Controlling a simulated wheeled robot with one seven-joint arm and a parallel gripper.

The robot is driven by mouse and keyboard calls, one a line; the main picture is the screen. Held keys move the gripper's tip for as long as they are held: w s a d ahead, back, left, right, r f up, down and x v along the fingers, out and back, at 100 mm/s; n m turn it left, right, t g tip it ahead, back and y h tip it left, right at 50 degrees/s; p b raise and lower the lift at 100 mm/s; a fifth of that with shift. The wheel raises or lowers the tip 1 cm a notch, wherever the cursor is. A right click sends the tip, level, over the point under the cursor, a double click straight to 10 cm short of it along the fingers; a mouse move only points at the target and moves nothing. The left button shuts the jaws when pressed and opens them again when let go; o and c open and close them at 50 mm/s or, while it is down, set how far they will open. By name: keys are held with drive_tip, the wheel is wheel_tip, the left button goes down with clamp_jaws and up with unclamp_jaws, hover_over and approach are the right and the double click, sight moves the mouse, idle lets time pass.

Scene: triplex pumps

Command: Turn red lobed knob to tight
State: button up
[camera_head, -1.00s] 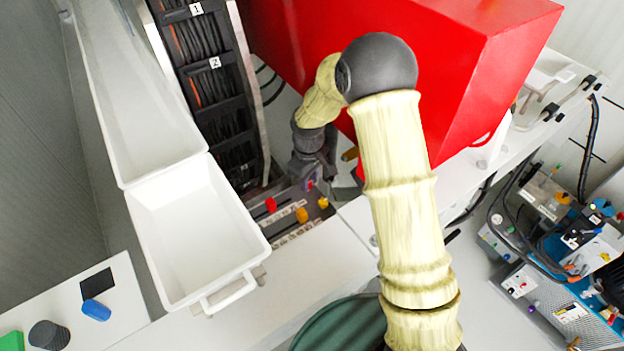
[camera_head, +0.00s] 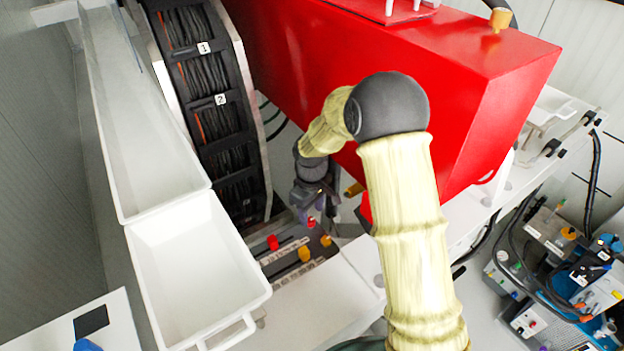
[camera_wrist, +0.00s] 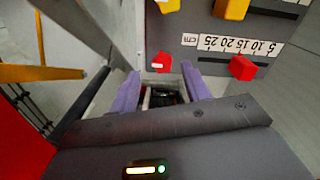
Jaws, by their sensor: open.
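My gripper (camera_head: 308,212) is over the far end of a dark control panel (camera_head: 289,261). In the wrist view my gripper (camera_wrist: 161,74) has its two purple fingers apart. A small red knob (camera_wrist: 161,62) with a white mark sits just beyond and between the fingertips, with nothing gripped. It also shows as a red knob (camera_head: 311,222) close by the fingers in the head view. Its lobes are too small to make out.
Yellow knobs (camera_head: 304,254) stand on the same panel. The big red pump housing (camera_head: 400,90) rises beside my arm. A white tray (camera_head: 200,270) and a rack of black cables (camera_head: 213,110) lie to the left. A yellow bar (camera_wrist: 40,73) shows left in the wrist view.

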sight(312, 219)
wheel_tip(312, 219, up, 15)
drive_tip(key=b, duration=0.2)
drive_tip(key=shift+s, duration=0.2)
drive_tip(key=shift+w+r, duration=0.1)
